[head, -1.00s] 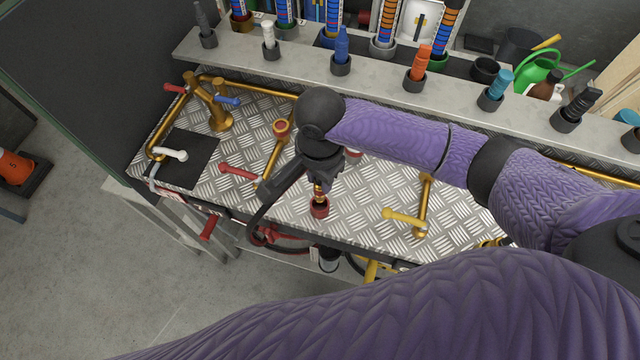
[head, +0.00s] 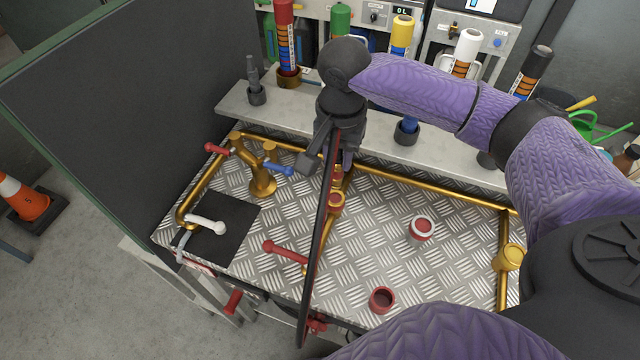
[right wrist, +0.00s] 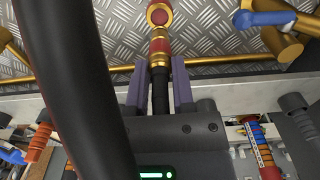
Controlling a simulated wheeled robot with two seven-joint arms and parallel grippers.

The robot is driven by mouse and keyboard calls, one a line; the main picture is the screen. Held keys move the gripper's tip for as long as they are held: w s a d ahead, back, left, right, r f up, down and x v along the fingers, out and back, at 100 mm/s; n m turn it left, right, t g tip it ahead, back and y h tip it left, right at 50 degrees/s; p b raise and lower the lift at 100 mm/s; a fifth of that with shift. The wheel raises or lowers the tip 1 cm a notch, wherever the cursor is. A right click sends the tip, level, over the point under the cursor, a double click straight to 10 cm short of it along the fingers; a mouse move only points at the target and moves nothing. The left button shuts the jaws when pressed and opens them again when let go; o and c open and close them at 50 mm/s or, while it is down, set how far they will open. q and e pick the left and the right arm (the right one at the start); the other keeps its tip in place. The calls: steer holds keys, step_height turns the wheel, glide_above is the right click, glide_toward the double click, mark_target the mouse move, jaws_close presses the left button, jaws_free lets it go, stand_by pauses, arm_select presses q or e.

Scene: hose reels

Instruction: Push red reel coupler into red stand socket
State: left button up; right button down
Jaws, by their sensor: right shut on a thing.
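My right gripper (head: 342,160) is shut on the red reel coupler (right wrist: 159,48), a red and gold piece with a black hose end. In the head view the coupler (head: 337,178) shows just below the fingers, partly behind the hose. The red stand socket (head: 335,200), a gold ring with a red centre on a gold pipe, is directly in front of the coupler. In the right wrist view the socket (right wrist: 159,15) lines up with the coupler's tip. I cannot tell whether they touch. My left gripper is not in view.
A black hose (head: 317,250) hangs across the stand pipe. A red lever (head: 285,250) is beside it, and a gold tap with a blue lever (head: 278,168) stands left. An empty dark red cup (head: 382,299) and a red-white ring (head: 421,228) sit on the tread-plate bench (head: 450,260).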

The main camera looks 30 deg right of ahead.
mark_target(337, 178)
step_height(337, 178, down, 6)
steer(key=shift+r+b, duration=0.2)
steer(key=shift+b, duration=0.5)
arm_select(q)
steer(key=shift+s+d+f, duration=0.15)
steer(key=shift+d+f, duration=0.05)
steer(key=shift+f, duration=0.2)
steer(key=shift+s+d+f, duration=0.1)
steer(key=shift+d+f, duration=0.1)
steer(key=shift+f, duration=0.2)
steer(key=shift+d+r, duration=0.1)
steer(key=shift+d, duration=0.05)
arm_select(e)
steer(key=shift+c, duration=2.4)
jaws_free()
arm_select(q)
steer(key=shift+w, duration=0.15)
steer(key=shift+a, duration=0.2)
